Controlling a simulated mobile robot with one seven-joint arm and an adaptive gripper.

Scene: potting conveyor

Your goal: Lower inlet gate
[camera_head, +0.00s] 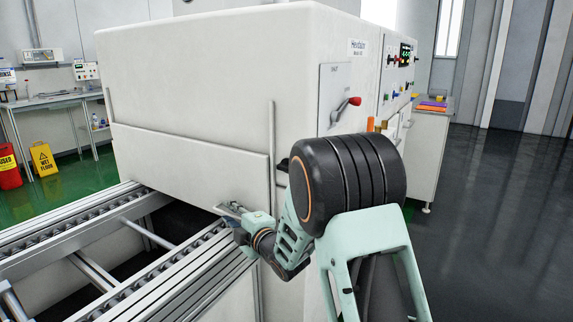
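The inlet gate (185,165) is a pale flat panel on the front of the large white machine (200,75), between two upright rails. Its lower edge is just above the roller conveyor (85,228), with a dark opening below part of it. My gripper (230,208) is at the gate's lower right, close to the panel. Its fingers are small and partly hidden by my wrist. I cannot tell whether they touch the gate or hold anything.
A lever with a red knob (354,101) is on the machine's side, beyond my arm. A control panel (398,65) is farther right. A yellow wet-floor sign (43,160) and a red bin (9,167) stand at left. The dark floor at right is clear.

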